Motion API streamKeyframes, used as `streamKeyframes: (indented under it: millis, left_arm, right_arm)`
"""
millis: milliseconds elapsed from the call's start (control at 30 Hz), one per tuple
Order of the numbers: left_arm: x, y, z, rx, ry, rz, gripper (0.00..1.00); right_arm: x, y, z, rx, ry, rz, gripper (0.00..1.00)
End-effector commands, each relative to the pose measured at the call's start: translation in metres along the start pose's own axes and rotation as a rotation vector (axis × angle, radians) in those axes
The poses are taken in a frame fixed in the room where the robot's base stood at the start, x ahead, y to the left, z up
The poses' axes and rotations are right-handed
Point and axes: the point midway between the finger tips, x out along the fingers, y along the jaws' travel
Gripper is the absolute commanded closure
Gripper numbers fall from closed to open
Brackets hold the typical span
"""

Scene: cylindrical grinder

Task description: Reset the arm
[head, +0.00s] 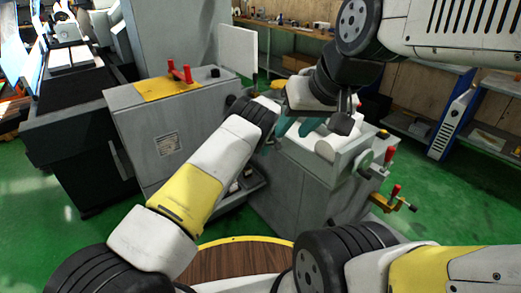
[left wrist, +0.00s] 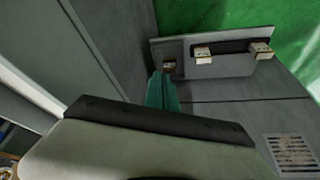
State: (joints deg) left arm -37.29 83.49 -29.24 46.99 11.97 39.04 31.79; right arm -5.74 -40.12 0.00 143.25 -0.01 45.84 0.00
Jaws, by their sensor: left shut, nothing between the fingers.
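My left arm rises from the lower left of the head view. Its left gripper (head: 266,148) is mostly hidden behind my own wrist, with only a bit of teal finger showing. In the left wrist view the left gripper's teal fingers (left wrist: 162,90) are together and empty, above a grey machine body. My right arm comes down from the upper right of the head view. Its right gripper (head: 297,127) points down with two teal fingers spread apart, close to the grinder's pale top housing (head: 345,150). I see nothing between them.
The grey grinder cabinet (head: 165,130) has a red handle (head: 180,72) on top. Red-handled levers (head: 395,190) stick out at the right. A panel with metal fittings (left wrist: 232,52) lies below my left gripper. Green floor (head: 440,225) is open at right; a workbench (head: 285,30) stands behind.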

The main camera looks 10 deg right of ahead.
Motion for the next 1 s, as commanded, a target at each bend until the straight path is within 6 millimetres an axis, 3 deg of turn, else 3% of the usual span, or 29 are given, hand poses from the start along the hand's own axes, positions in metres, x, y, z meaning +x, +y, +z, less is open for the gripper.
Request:
streamKeyframes:
  millis: [233, 367, 500, 667, 867, 1000]
  left_arm:
    - [-0.007, -0.004, -0.002, 0.004, 0.001, 0.008, 1.0]
    - [-0.04, -0.026, -0.025, -0.032, -0.002, 0.018, 1.0]
    - [-0.104, -0.07, -0.056, -0.092, -0.016, 0.045, 1.0]
    - [-0.184, -0.123, -0.072, -0.142, -0.033, 0.091, 1.0]
    - [-0.282, -0.184, -0.065, -0.168, -0.042, 0.159, 1.0]
    - [-0.346, -0.222, -0.044, -0.165, -0.035, 0.206, 1.0]
  right_arm:
    - [0.0, 0.0, 0.0, 0.0, 0.0, 0.0, 0.64]
    - [0.0, 0.0, 0.0, 0.0, 0.0, 0.0, 0.64]
    - [0.0, 0.0, 0.0, 0.0, 0.0, 0.0, 0.64]
    - [0.0, 0.0, 0.0, 0.0, 0.0, 0.0, 0.64]
    - [0.0, 0.0, 0.0, 0.0, 0.0, 0.0, 0.64]
    - [0.0, 0.0, 0.0, 0.0, 0.0, 0.0, 0.64]
